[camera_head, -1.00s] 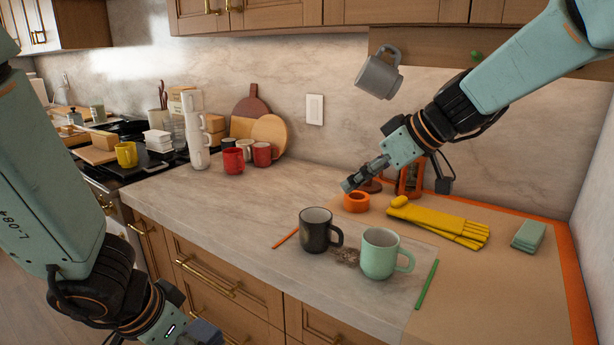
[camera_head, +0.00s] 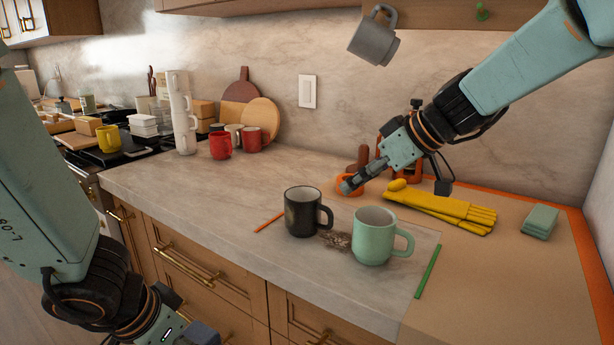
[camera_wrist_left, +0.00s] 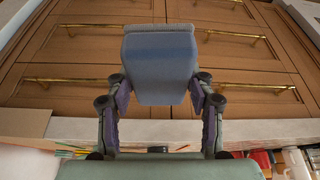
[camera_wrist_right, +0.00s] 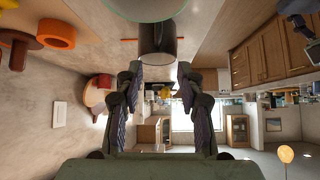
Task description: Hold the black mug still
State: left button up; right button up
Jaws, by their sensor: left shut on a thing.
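The black mug (camera_head: 301,213) stands upright on the counter in the head view, its handle to the right. It also shows in the right wrist view (camera_wrist_right: 158,45), beyond the fingertips. My right gripper (camera_head: 347,186) is open and empty above the counter, behind and to the right of the mug, apart from it. In the right wrist view its fingers (camera_wrist_right: 152,72) are spread. In the head view the block (camera_head: 200,333) shows at the bottom edge, in front of the counter.
A mint mug (camera_head: 372,238) stands close to the black mug's right, with a dark stain (camera_head: 336,239) between. An orange ring (camera_head: 345,178) lies by my right fingertips. Yellow gloves (camera_head: 440,207) and a green stick (camera_head: 427,272) lie right. A grey mug (camera_head: 373,38) hangs above.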

aim_at(329, 208)
jog(key=shift+w+f, duration=0.15)
jog(key=shift+f, duration=0.45)
jog(key=shift+r, duration=0.1)
jog(key=shift+c, duration=0.5)
jog(key=x, duration=0.8)
jog(key=shift+w+f, duration=0.1)
jog(key=shift+f, duration=0.15)
jog(key=shift+w+a+f, duration=0.1)
jog(key=shift+a+f, duration=0.1)
jog(key=shift+a, duration=0.05)
